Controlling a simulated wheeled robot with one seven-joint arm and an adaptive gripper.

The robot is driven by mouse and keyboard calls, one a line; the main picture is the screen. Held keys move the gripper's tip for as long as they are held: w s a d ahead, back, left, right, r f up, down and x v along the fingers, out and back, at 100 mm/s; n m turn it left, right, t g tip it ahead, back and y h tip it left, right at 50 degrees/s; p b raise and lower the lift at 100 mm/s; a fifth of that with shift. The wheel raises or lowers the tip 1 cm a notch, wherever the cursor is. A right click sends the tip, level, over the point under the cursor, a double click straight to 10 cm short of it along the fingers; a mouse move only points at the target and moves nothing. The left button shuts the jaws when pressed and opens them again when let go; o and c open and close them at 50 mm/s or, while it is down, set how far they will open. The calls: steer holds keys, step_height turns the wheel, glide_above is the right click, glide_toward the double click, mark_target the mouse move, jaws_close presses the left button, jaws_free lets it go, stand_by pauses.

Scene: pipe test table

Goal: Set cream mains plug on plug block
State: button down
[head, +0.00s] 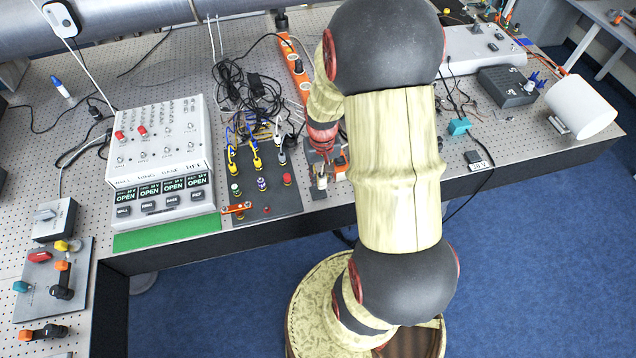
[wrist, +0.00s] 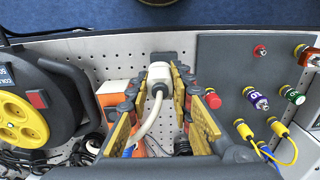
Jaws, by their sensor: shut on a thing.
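The cream mains plug (wrist: 158,72) is between the fingertips of my gripper (wrist: 160,84) in the wrist view, with its pale cable running back toward the camera. My gripper is shut on the plug's sides. A small dark grey block (wrist: 163,56), which looks like the plug block, shows just beyond the plug's far end. I cannot tell whether the plug touches it. In the head view my gripper (head: 322,160) is low over the table's front edge, right of the dark panel, and partly hides this spot; a small pale part of the plug (head: 322,183) shows there.
A dark panel (wrist: 225,75) with coloured connectors and yellow leads lies close on the right in the wrist view. A black reel with yellow sockets (wrist: 22,120) and an orange item (wrist: 112,92) are on the left. The table's front edge is close by.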

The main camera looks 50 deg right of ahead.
steer(key=shift+w+f, duration=0.3)
steer(key=shift+f, duration=0.05)
steer(key=shift+w+a+f, duration=0.1)
steer(key=shift+w+f, duration=0.05)
steer(key=shift+f, duration=0.8)
steer(key=shift+w+f, duration=0.15)
steer(key=shift+f, duration=0.75)
steer(key=shift+f, duration=0.2)
steer(key=c, duration=1.6)
jaws_free()
steer(key=shift+c, duration=0.2)
steer(key=shift+o, duration=0.3)
steer(key=shift+r, duration=0.1)
